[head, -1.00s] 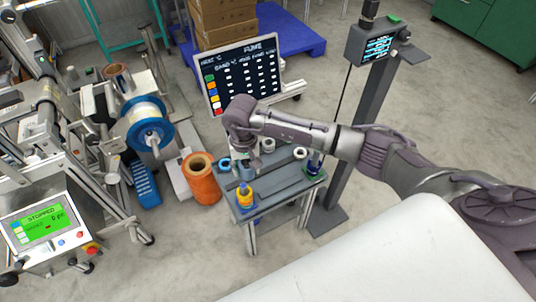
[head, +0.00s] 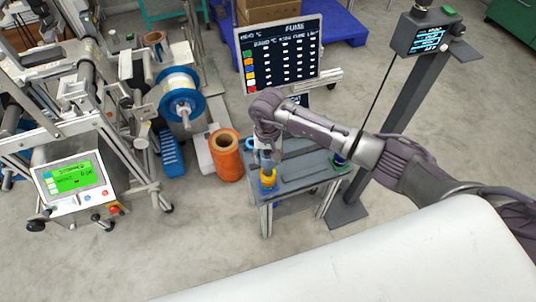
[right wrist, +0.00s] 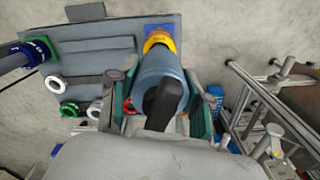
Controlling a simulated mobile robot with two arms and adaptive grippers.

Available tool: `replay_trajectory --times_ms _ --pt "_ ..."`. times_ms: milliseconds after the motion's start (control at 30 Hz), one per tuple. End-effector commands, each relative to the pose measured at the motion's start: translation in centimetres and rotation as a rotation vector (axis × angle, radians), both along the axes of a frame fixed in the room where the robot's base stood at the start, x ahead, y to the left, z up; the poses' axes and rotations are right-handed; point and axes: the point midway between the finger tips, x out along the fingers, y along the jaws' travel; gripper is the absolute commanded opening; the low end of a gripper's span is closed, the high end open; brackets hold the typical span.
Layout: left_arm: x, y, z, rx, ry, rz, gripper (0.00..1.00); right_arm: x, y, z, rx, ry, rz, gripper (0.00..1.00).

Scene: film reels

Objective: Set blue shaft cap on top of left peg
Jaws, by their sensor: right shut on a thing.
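My right gripper (head: 266,152) is shut on a grey-blue cylinder, the blue shaft cap (right wrist: 160,75), seen large between its fingers in the right wrist view. In the head view it points down over the front left of the small grey table (head: 305,172). Directly below stands the left peg's stack, with a yellow spool (head: 268,178) and blue under it. The yellow spool also shows just beyond the cap in the right wrist view (right wrist: 159,40). The peg's tip is hidden, so I cannot tell whether the cap touches it. My left gripper is not in view.
The right peg's stack (right wrist: 36,50) has green and blue spools. A white ring (right wrist: 55,84) and a green ring (right wrist: 69,108) lie on the table. An orange roll (head: 226,160) stands on the floor to the left. A grey post (head: 385,120) rises at the right.

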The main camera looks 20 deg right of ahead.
Motion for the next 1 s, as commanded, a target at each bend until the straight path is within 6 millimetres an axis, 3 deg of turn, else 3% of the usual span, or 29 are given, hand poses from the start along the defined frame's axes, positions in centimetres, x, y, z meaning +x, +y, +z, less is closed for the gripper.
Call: replay_trajectory --times_ms 1000 --pt "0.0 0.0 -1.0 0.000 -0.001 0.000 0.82 0.0 0.0 -0.4 0.000 -0.001 0.000 0.05"
